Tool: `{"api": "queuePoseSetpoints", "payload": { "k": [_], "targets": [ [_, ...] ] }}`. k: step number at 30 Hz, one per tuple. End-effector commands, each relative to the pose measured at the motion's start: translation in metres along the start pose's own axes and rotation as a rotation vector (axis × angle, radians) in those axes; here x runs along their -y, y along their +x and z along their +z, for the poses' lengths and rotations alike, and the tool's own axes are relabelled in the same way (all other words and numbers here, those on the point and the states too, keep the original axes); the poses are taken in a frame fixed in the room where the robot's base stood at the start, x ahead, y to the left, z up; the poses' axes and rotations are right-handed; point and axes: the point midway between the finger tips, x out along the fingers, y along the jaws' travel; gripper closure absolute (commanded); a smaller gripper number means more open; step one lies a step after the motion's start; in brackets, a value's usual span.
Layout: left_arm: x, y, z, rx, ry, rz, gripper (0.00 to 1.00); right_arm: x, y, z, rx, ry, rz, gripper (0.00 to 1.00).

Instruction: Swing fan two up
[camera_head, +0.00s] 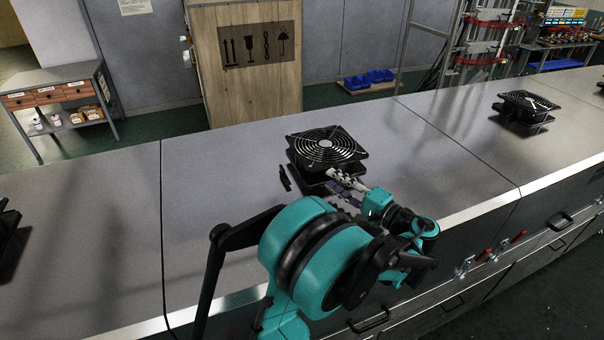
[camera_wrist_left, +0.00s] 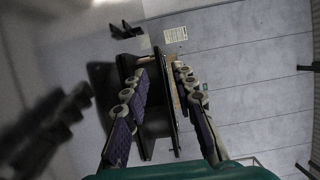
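A black square fan (camera_head: 328,147) with a round wire grille lies about flat, grille up, over a dark base (camera_head: 318,182) on the middle bench section. My left gripper (camera_head: 343,182) is at the fan's near side, low by its front edge. In the left wrist view, its two purple-padded fingers (camera_wrist_left: 167,100) are apart, with the dark edge of the fan (camera_wrist_left: 175,105) between them. I cannot tell whether either pad touches it. Which fan is number two is not marked. My right gripper is not in view.
A small black bracket (camera_head: 285,178) stands on the bench left of the fan. Another fan (camera_head: 525,106) is on the right bench section, and a dark part (camera_head: 8,230) shows at the left edge. A wooden crate (camera_head: 250,65) stands behind.

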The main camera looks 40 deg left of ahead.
Motion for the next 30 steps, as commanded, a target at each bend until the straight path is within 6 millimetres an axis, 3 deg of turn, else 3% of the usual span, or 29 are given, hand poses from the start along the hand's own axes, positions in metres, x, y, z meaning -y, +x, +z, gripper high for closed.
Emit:
{"api": "queuePoseSetpoints", "payload": {
  "k": [5,18,28,29,30],
  "targets": [
    [-0.005,0.01,0.0,0.004,0.0,-0.004,0.73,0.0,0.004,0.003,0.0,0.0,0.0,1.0],
    [-0.004,0.073,0.0,0.003,0.0,-0.003,0.73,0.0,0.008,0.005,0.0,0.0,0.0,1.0],
    [-0.003,0.078,0.0,0.001,0.0,-0.003,0.73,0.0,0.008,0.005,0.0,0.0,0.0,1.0],
    [-0.003,0.078,0.0,0.001,0.0,-0.003,0.76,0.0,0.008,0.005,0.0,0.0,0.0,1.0],
    [-0.003,0.078,0.0,0.001,0.0,-0.003,0.86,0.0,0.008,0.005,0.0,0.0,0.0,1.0]
  ]
}}
